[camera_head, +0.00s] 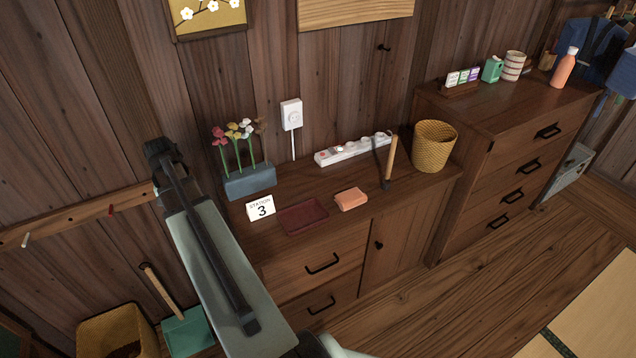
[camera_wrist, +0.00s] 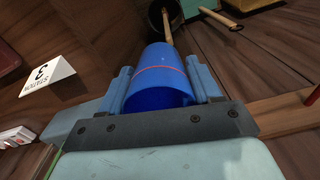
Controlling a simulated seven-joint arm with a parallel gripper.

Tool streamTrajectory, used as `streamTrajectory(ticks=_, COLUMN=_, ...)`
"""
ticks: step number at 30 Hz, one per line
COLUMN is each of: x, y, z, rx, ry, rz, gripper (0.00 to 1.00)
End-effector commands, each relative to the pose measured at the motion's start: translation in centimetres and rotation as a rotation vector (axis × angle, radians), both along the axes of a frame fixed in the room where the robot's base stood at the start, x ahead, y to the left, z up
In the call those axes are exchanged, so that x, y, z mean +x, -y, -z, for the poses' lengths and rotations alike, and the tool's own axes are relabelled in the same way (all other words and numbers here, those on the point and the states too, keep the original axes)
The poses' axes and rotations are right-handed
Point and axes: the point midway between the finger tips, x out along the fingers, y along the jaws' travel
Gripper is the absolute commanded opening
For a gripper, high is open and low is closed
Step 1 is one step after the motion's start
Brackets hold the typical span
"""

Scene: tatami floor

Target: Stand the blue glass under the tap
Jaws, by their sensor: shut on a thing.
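The blue glass (camera_wrist: 158,88) with a thin red line round it is in the wrist view. My gripper (camera_wrist: 159,66) is shut on it, with one blue-grey finger on each side. In the head view my arm reaches up and left in front of the cabinet's left end. The glass and the fingers do not show there. I see no tap in either view.
The low cabinet (camera_head: 295,252) carries a flower planter (camera_head: 250,181), a station 3 card (camera_head: 261,208), a dark red tray (camera_head: 303,217), an orange block (camera_head: 351,199), a power strip (camera_head: 352,149) and a wicker basket (camera_head: 434,146). A peg rail (camera_head: 75,215) is on the wall left.

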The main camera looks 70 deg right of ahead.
Motion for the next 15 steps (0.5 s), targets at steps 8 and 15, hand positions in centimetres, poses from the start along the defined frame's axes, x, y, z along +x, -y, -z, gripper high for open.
streamTrajectory(ticks=8, x=-4.8, y=7.0, z=-0.7, rx=0.000, ry=0.000, rz=0.192, gripper=0.29)
streamTrajectory(ticks=15, x=-9.5, y=12.1, z=-1.3, rx=0.000, ry=0.000, rz=0.352, gripper=0.29)
